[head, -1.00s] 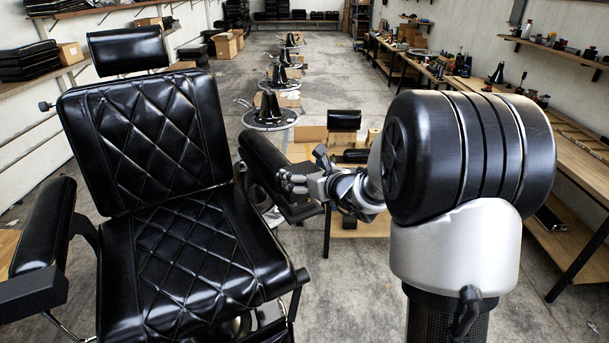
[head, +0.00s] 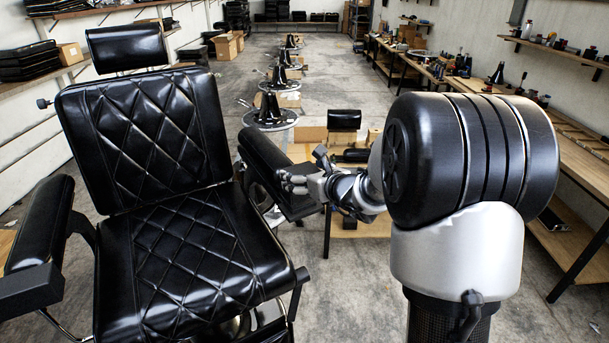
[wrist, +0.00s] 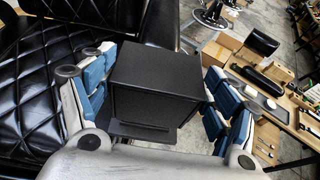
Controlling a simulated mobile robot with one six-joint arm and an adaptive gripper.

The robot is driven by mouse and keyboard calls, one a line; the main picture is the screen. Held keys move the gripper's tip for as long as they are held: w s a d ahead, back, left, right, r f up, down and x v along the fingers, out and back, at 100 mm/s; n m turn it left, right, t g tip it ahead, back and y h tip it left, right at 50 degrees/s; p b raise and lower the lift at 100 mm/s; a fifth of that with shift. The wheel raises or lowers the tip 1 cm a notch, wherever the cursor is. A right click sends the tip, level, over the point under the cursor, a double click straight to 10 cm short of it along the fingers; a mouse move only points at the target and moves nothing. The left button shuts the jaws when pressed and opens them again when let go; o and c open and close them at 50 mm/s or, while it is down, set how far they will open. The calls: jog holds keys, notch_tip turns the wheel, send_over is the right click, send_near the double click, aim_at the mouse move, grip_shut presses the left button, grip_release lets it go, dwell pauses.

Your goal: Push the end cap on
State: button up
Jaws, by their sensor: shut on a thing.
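A black barber chair (head: 150,150) with a diamond-quilted seat and back stands at the left. Its armrest on the picture's right (head: 265,160) has a padded black top; the other armrest (head: 42,225) carries a block-shaped cap (head: 30,290) at its front. My gripper (head: 297,184) is at the front end of the right-hand armrest. In the wrist view, my gripper (wrist: 158,100) is shut on a black box-shaped end cap (wrist: 155,85), with blue-padded fingers on either side. The armrest pad lies just beyond the cap; whether they touch, I cannot tell.
A low wooden table (head: 360,228) with black parts stands behind my gripper. A long workbench (head: 580,165) with tools runs along the right wall. Several round chair bases (head: 270,115) stand down the middle. Grey floor lies open between.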

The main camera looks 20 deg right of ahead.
jog(key=shift+f+b, duration=2)
jog(key=shift+b, duration=0.05)
jog(key=o, duration=1.2)
jog(key=v, duration=1.2)
